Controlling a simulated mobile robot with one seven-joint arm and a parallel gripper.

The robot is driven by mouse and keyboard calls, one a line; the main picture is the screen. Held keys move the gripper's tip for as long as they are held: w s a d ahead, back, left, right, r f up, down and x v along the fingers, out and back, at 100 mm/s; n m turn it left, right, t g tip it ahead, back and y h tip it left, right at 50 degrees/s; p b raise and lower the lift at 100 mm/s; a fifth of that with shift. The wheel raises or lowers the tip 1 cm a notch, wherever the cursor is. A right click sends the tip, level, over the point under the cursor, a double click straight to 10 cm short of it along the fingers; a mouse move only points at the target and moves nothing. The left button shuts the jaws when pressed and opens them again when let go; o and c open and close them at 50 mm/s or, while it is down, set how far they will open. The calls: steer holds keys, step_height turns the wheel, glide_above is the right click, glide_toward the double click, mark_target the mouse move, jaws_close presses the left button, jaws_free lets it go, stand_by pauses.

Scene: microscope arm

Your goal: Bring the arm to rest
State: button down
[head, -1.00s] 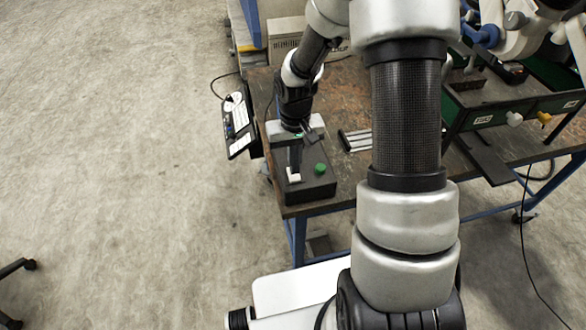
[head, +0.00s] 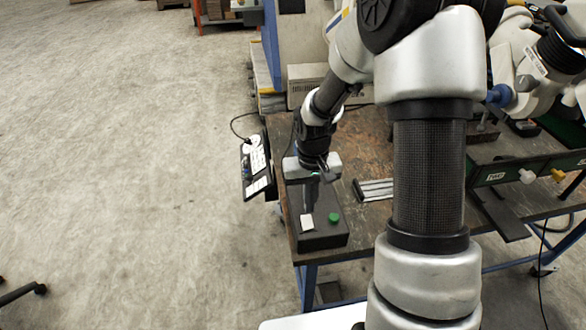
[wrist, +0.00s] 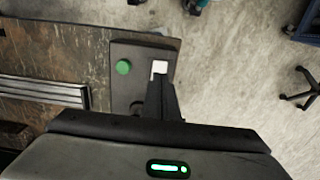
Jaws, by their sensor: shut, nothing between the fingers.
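My gripper (head: 311,206) hangs fingers-down over the black box at the near corner of the workbench. Its dark fingers are together with nothing between them. Whether the fingertips touch the white piece I cannot tell.
The workbench (head: 370,145) carries a silver slotted bar piece (head: 376,189) right of the box. A black panel with white keys (head: 255,165) hangs at its left edge. A green-edged shelf (head: 530,165) and microscope parts stand at right. Open floor (head: 120,150) lies left.

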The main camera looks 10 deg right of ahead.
steer(key=s+r+t, duration=0.2)
steer(key=s+r, duration=0.3)
steer(key=r, duration=0.6)
steer(key=s+r+t, duration=0.2)
steer(key=s+r, duration=0.3)
steer(key=r, duration=0.7)
steer(key=s+r+t, duration=0.1)
steer(key=s+r, duration=0.3)
steer(key=s, duration=0.4)
steer(key=shift+s+t, duration=0.2)
steer(key=shift+t, duration=0.1)
